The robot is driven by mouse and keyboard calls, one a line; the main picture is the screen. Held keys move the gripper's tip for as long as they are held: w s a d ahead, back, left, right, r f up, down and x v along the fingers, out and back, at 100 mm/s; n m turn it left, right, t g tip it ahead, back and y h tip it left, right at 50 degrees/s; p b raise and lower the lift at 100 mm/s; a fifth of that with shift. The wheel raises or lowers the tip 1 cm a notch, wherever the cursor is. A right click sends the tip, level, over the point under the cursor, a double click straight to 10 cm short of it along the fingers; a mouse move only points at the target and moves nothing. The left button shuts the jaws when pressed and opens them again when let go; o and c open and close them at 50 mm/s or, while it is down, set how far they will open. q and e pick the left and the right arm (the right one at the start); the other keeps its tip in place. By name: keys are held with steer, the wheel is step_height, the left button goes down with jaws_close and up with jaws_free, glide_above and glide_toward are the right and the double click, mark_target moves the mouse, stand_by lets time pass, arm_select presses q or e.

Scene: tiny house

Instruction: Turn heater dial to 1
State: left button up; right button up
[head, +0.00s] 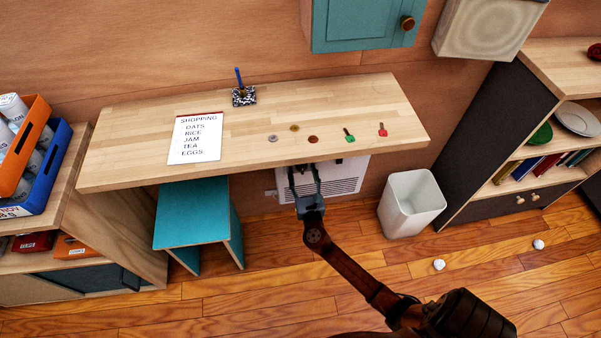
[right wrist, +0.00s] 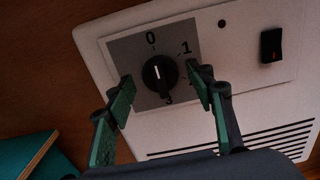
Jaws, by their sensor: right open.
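The heater (head: 345,184) is a white box with a slotted grille, standing under the wooden table. In the right wrist view its black round dial (right wrist: 160,73) sits on a grey square plate (right wrist: 125,50). The labels 0, 1 and 3 are readable around it. The short white mark on the dial points up, toward the 0. My right gripper (right wrist: 162,84) is open, with one green-padded finger on each side of the dial and visible gaps between. It also shows in the head view (head: 304,180) at the heater's front. My left gripper is not in view.
A black rocker switch (right wrist: 271,46) is right of the dial. The table (head: 350,100) overhangs the heater. A teal stool (head: 195,215) stands left of my arm and a white bin (head: 410,205) right. Two small white balls lie on open floor at right.

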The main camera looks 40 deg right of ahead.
steer(key=shift+c, duration=0.6)
steer(key=c, duration=1)
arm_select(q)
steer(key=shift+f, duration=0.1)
arm_select(e)
steer(key=shift+c, duration=0.2)
steer(key=m+b, duration=0.4)
steer(key=m, duration=0.5)
steer(key=shift+f+b, duration=0.2)
steer(key=shift+b, duration=0.1)
steer(key=shift+r+m+b, duration=0.1)
steer(key=shift+m+b, duration=0.45)
steer(key=shift+m, duration=0.55)
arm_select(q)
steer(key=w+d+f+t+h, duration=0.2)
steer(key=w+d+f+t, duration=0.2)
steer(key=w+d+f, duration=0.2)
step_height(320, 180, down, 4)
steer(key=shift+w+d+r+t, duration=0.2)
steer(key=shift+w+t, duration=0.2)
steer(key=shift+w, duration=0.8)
arm_select(e)
steer(key=shift+m, duration=0.4)
steer(key=shift+r, duration=0.1)
